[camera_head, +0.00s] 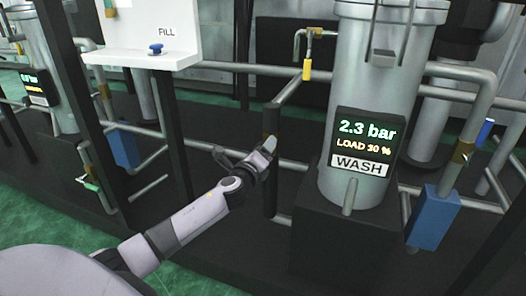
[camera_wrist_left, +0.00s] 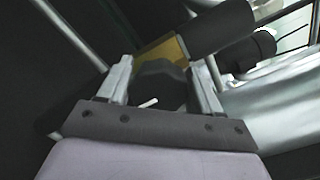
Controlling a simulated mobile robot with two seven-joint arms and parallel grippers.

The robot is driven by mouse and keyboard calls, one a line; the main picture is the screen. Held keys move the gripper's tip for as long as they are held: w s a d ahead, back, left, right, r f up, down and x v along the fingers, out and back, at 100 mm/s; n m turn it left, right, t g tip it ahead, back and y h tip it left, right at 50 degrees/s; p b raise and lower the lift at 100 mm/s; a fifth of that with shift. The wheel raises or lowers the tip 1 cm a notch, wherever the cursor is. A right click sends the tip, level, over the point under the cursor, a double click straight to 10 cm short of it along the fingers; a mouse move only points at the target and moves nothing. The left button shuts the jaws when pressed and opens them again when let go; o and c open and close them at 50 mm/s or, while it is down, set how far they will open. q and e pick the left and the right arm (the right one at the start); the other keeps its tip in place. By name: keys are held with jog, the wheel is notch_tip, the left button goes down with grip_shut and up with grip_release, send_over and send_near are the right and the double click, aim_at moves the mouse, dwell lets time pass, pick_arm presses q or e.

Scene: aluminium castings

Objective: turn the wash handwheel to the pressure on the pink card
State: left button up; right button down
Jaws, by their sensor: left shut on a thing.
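My left gripper (camera_head: 267,147) reaches to the dark pipework left of the wash vessel (camera_head: 372,95). In the left wrist view its two fingers (camera_wrist_left: 163,75) are shut on a dark knob-like part (camera_wrist_left: 158,76), likely the wash handwheel, with a small white mark. A brass-coloured body (camera_wrist_left: 163,52) sits behind it. In the head view the handwheel is hidden by the gripper. The vessel's display (camera_head: 364,137) reads 2.3 bar and LOAD 30 %, above a WASH label (camera_head: 359,165). I see no pink card. My right gripper is not in view.
A white FILL panel (camera_head: 140,30) with a blue knob (camera_head: 155,49) stands at upper left. Grey pipes (camera_head: 470,75), a yellow-handled valve (camera_head: 307,68) and a blue block (camera_head: 433,217) surround the vessel. Another display (camera_head: 35,85) is at far left. Green floor (camera_head: 60,225) shows at lower left.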

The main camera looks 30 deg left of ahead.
pick_arm(q)
jog(key=n, duration=0.3)
jog(key=shift+f+n, duration=0.15)
jog(key=shift+n, duration=1.65)
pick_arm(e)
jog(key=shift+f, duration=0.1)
pick_arm(q)
jog(key=o, duration=1)
jog(key=shift+c, duration=0.2)
jog(key=shift+s, duration=0.1)
jog(key=shift+s+d, duration=0.1)
jog(key=shift+s, duration=0.35)
jog(key=p+v, duration=0.2)
jog(key=v, duration=0.4)
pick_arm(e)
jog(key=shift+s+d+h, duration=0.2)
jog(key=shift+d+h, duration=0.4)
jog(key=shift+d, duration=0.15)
